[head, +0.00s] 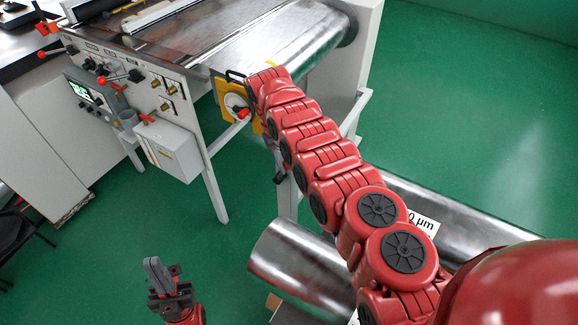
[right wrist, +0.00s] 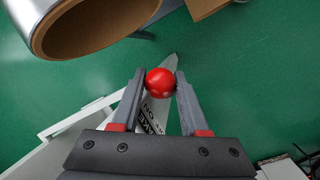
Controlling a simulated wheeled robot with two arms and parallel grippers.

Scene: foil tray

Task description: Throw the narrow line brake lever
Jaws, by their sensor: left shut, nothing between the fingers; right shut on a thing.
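In the right wrist view, the brake lever ends in a red ball knob (right wrist: 160,83). A pale tapered plate with partly hidden dark lettering (right wrist: 158,118) shows below the knob. My right gripper (right wrist: 160,76) is shut on the knob, one finger on each side. In the head view my right arm reaches to the front of the machine beside a yellow plate (head: 222,93), and it hides the lever. My left gripper (head: 154,268) is shut and empty, low at the bottom left, away from the machine.
The machine's grey front panel (head: 93,48) carries several knobs and red-tipped levers. A grey box (head: 172,150) hangs below it. A steel roll (head: 300,265) lies under my right arm. Green floor (head: 130,225) is open around my left gripper.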

